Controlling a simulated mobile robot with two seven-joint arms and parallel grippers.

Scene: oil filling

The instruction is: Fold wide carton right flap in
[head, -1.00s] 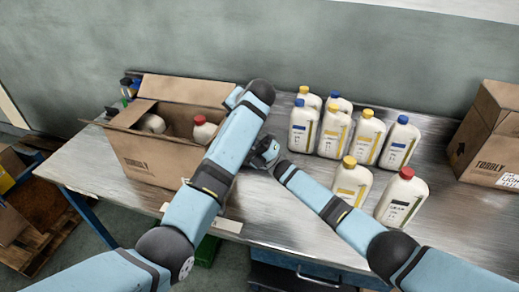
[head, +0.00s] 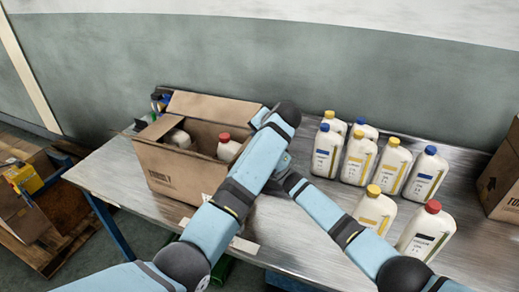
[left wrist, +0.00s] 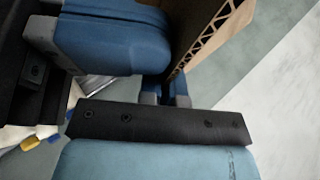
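The wide carton (head: 188,176) stands open on the left part of the table. Its far flap (head: 214,106) stands up at the back, and its left flap (head: 159,128) slants at the left end. The right flap is mostly hidden behind my left arm in the head view. My left gripper (head: 260,117) is at the carton's right end, near the top rim. In the left wrist view, a corrugated cardboard edge (left wrist: 207,33) is close beside its blue fingers; its finger gap is unclear. My right arm ends just right of the carton, its gripper hidden behind my left arm.
Several yellow- and blue-capped bottles (head: 358,158) and a red-capped one (head: 426,231) stand right of my arms. Another carton (head: 505,180) is at the right edge.

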